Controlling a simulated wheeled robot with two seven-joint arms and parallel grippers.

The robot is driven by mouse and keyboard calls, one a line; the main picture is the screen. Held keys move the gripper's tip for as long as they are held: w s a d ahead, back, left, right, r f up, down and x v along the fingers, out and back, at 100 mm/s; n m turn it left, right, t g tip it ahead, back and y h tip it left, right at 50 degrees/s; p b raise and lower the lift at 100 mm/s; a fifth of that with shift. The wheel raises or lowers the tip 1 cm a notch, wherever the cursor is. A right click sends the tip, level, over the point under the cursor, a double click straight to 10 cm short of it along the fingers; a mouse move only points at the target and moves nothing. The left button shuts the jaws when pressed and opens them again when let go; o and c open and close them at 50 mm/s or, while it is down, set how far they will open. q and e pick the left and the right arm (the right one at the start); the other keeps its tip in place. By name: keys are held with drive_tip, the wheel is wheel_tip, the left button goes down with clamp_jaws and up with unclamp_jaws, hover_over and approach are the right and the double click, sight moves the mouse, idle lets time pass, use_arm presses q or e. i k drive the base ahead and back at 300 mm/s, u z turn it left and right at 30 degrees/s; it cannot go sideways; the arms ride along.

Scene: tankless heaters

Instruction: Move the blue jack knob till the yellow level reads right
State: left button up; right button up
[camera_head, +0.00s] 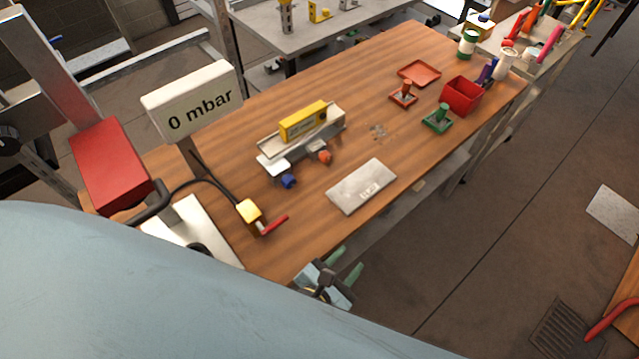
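The yellow level (303,121) lies on a grey metal stand (275,151) on the wooden bench. Its reading is too small to make out. The blue jack knob (288,181) sits at the stand's near left end. An orange knob (325,157) sits to the right of it. My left gripper (346,264) has green fingertips that stand apart with nothing visible between them. It is at the bench's front edge, below and right of the blue knob and well apart from it. My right gripper is not in view.
A grey plate (361,187) lies between the stand and the front edge. A yellow valve with a red lever (272,225) is at left, under a "0 mbar" display (192,100). A red bin (461,97) and green stamp-like piece (438,119) stand farther right.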

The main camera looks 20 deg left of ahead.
sight(289, 181)
drive_tip(key=z, duration=0.7)
drive_tip(key=i, duration=1.5)
drive_tip(key=u, duration=3.35)
